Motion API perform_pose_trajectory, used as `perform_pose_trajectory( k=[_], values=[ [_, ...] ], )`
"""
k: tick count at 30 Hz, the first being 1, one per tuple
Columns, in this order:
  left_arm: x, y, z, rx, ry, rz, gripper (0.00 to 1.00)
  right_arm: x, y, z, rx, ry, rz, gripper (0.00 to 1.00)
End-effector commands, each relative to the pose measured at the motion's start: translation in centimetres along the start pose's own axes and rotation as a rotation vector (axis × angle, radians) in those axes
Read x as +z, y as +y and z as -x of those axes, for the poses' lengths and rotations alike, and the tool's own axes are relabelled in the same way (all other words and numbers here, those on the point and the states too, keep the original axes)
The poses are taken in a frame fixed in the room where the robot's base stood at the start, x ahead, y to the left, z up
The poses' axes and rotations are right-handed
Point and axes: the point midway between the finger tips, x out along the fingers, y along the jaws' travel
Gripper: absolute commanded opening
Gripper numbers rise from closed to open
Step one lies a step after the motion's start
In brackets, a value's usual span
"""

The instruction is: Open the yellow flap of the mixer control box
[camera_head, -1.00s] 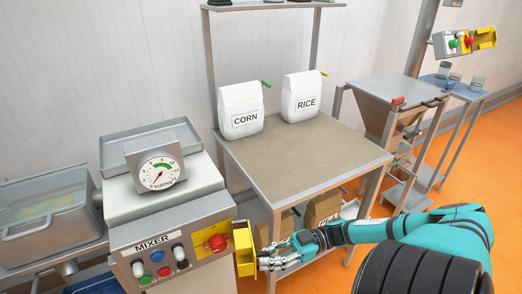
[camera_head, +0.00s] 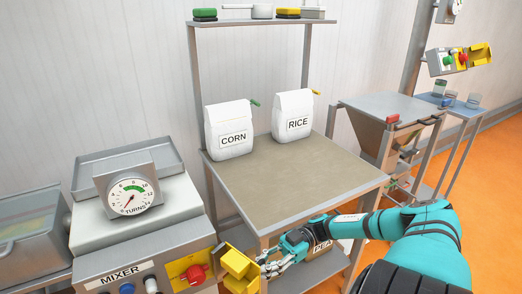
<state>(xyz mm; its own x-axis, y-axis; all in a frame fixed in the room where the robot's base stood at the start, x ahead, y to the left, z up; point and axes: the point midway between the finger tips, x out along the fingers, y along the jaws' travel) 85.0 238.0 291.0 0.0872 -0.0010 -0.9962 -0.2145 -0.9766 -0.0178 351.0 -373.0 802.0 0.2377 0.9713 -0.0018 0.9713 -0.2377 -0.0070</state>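The mixer control box (camera_head: 122,275) is at the lower left, partly cut off by the bottom edge. Its yellow flap (camera_head: 239,268) stands swung out to the right of the box. The yellow panel with a red knob (camera_head: 195,275) is uncovered. My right gripper (camera_head: 264,266) is just right of the flap, its fingers apart and empty. The fingertips are close to the flap's right side; I cannot tell whether they touch. My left gripper is not in view.
A table (camera_head: 290,190) behind holds a corn bag (camera_head: 231,128) and a rice bag (camera_head: 293,115). A brown box labelled PEA (camera_head: 322,250) sits below it, beside my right arm. A turn dial (camera_head: 130,196) stands on the mixer. A hopper (camera_head: 385,125) is at the right.

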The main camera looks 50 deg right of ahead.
Motion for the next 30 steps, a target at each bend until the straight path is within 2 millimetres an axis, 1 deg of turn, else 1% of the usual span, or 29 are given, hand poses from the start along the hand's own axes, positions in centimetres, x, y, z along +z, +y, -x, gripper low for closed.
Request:
perform_pose_trajectory(
  k=[14,15,19,20,30],
  values=[
    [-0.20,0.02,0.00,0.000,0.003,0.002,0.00,-0.32,0.17,0.23,-0.003,0.004,-0.001,0.00],
    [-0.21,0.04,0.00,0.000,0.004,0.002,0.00,-0.33,0.17,0.23,-0.003,0.004,-0.001,0.02],
    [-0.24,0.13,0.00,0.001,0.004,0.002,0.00,-0.35,0.16,0.20,-0.003,0.005,0.001,0.19],
    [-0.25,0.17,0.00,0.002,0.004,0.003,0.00,-0.35,0.16,0.19,-0.004,0.005,0.001,0.21],
    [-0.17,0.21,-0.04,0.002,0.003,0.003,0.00,-0.19,0.15,0.21,-0.002,0.003,0.001,0.21]
  ],
)
